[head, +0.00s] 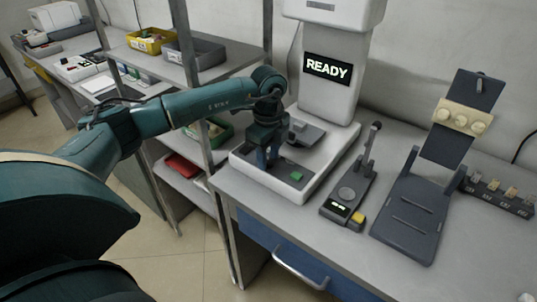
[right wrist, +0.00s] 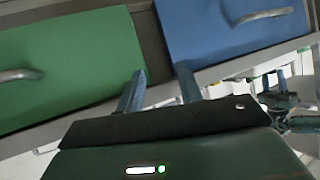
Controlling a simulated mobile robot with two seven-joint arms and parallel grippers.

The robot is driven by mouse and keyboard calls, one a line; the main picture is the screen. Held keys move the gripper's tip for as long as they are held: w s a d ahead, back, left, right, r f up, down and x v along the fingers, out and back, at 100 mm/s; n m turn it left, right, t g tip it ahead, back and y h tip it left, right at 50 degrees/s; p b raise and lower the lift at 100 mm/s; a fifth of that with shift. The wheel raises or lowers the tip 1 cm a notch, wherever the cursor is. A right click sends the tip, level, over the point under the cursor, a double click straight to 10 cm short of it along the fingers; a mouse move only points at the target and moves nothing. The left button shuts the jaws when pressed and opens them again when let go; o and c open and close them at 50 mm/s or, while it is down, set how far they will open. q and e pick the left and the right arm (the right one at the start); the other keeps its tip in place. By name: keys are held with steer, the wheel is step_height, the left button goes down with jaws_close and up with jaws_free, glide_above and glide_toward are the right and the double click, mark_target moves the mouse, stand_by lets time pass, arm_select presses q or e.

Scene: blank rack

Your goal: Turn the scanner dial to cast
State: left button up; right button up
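The white scanner (head: 335,90) stands on the bench with a lit screen that reads READY. Its white base (head: 310,183) carries a green button (head: 296,176) and a grey plate (head: 305,133). My left gripper (head: 268,160) points down over the left front part of this base. It hides what lies beneath it, and I cannot make out a scanner dial there. Its finger gap and any contact are unclear. My right gripper (right wrist: 158,85) shows in the right wrist view, fingers apart and empty, facing drawer fronts.
Farther right are a dark stand (head: 412,215) and a cream block (head: 463,118). A blue drawer (head: 275,250) is below the bench; a green drawer (right wrist: 70,65) shows too.

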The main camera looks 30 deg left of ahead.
mark_target(269, 160)
arm_select(q)
steer(key=shift+o, duration=0.9)
step_height(269, 160, up, 13)
